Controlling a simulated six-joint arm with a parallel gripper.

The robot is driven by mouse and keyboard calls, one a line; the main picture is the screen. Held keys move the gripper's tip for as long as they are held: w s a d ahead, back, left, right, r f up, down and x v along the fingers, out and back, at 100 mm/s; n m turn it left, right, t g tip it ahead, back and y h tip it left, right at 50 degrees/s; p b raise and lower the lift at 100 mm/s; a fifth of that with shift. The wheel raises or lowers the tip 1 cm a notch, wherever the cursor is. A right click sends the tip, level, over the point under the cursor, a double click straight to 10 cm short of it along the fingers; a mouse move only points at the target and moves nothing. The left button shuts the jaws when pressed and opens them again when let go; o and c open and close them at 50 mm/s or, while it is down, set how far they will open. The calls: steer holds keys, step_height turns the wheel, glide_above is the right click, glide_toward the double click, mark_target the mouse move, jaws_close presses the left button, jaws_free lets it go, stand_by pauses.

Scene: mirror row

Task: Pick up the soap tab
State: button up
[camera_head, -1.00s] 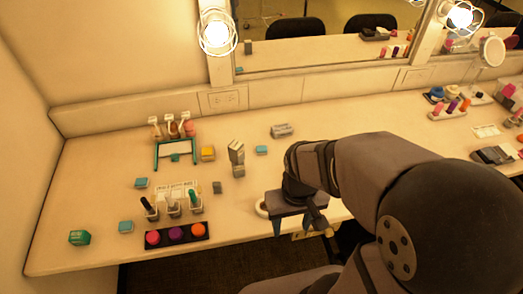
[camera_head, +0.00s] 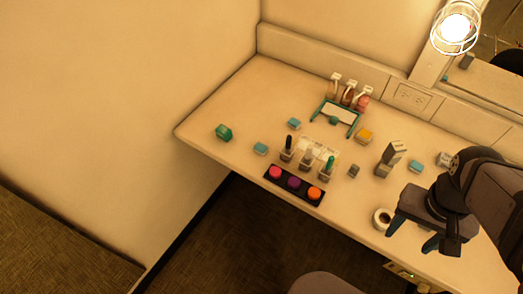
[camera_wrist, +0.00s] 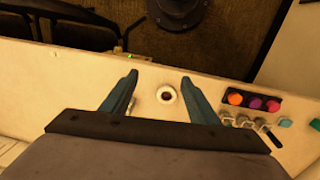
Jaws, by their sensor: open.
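I cannot tell for sure which piece is the soap tab. Several small light-blue blocks lie on the counter: one near the rack (camera_head: 294,124), one left of the bottles (camera_head: 260,148) and one at the right (camera_head: 415,167).
A black tray (camera_head: 284,190) with pink, purple and orange pots lies at the front. Several small bottles (camera_head: 307,158) stand behind it. The counter's left end is mostly clear.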

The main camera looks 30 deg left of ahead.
steer(key=w+a+f+t+h+b, duration=0.1)
steer(key=w+a+t+h+b, duration=0.15)
steer(key=w+a+b, duration=0.5)
steer(key=w+a+f+t+h+b, duration=0.1)
steer(key=w+a+f+t+b, duration=0.3)
steer(key=a, duration=0.7)
steer(key=s+a+r+t+y+b, duration=0.1)
steer(key=s+a+r+t+b, duration=0.1)
steer(key=a, duration=0.7)
steer(key=s+a+r+t+y+b, duration=0.1)
steer(key=s+a+t+y, duration=0.15)
steer(key=a, duration=0.75)
steer(key=s+a+r+t+y+b, duration=0.1)
steer(key=s+a+r+t+b, duration=0.15)
steer(key=a, duration=0.65)
steer(key=p, duration=0.1)
glide_toward(260, 148)
steer(key=shift+w+d+r+m, duration=0.1)
steer(key=shift+w+m, duration=0.2)
steer(key=shift+w, duration=0.35)
steer(key=shift+f, duration=0.25)
steer(key=shift+p+x, duration=1.1)
steer(key=shift+x, duration=2.55)
steer(key=shift+f, duration=0.1)
steer(key=c, duration=1.1)
